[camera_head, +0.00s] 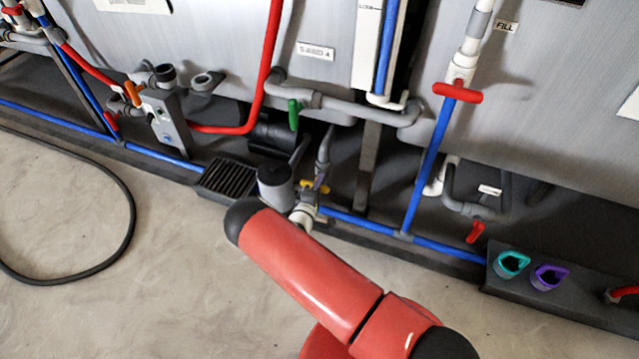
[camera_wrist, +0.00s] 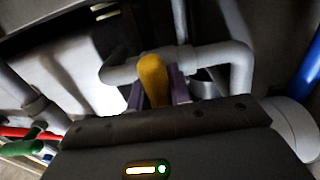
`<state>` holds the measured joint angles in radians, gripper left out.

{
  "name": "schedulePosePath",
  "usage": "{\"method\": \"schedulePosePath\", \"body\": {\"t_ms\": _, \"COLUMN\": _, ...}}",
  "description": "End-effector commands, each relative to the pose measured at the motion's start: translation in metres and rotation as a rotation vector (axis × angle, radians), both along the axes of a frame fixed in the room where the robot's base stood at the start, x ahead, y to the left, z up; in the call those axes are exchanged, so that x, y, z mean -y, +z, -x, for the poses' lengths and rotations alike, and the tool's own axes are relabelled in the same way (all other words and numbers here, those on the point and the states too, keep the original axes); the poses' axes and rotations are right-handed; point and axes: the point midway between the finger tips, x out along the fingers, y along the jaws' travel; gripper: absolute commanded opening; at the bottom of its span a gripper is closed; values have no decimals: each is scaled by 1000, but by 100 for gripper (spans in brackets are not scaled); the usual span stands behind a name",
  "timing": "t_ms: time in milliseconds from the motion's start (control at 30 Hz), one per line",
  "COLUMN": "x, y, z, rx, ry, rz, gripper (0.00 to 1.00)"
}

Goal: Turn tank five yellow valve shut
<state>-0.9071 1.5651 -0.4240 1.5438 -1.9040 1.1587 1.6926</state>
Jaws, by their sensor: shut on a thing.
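The yellow valve handle (camera_wrist: 153,76) stands in the middle of the wrist view, in front of a grey pipe. My gripper (camera_wrist: 158,90) is shut on it, with a purple finger on each side of the handle. In the head view a bit of the yellow handle (camera_head: 318,187) shows low by the tank fronts, just right of my grey wrist. My arm hides much of the gripper there. The handle's angle to its pipe is hard to tell.
A green valve handle (camera_head: 293,114) sits above on a grey pipe. A red handle (camera_head: 474,232) hangs to the right, and another red handle (camera_head: 458,92) is on the fill pipe. A blue pipe (camera_head: 447,249) runs low along the tanks. A black hose (camera_head: 128,205) lies on the open floor.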

Motion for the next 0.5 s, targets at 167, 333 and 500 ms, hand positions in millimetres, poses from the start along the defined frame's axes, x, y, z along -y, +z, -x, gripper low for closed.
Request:
{"method": "schedulePosePath", "body": {"t_ms": 167, "x": 1, "y": -1, "z": 1, "rx": -2, "ry": -2, "rz": -1, "gripper": 35}}
{"method": "schedulePosePath", "body": {"t_ms": 333, "x": 1, "y": -1, "z": 0, "rx": -1, "ry": -1, "rz": 0, "gripper": 42}}
{"method": "schedulePosePath", "body": {"t_ms": 500, "x": 0, "y": -1, "z": 1, "rx": -1, "ry": 0, "rz": 0, "gripper": 42}}
